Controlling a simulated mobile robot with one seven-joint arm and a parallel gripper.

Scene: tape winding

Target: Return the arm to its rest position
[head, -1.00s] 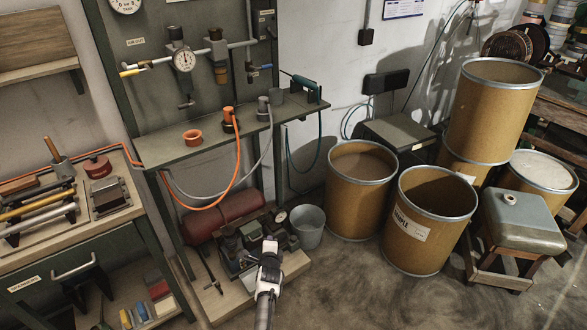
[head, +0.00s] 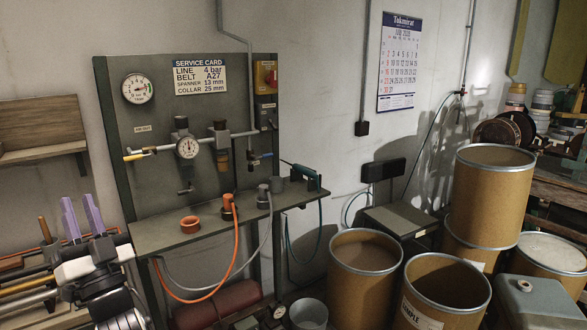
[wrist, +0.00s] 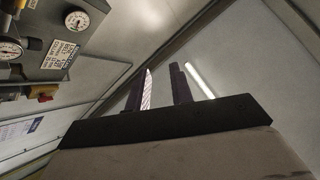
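My gripper (head: 82,216) is raised at the left of the head view, with its two purple fingers pointing up. The fingers are apart with nothing between them. In the wrist view the fingers (wrist: 160,90) also stand apart and empty, pointing toward the ceiling and its light strip. My white and dark wrist and arm show below the fingers in the head view and hide part of the left workbench.
A grey-green panel (head: 158,105) with gauges and a shelf (head: 160,232) stands right of my gripper. A wooden wall shelf (head: 40,152) is behind it at left. Tools lie on the left bench. Several open brown drums (head: 365,285) stand at right.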

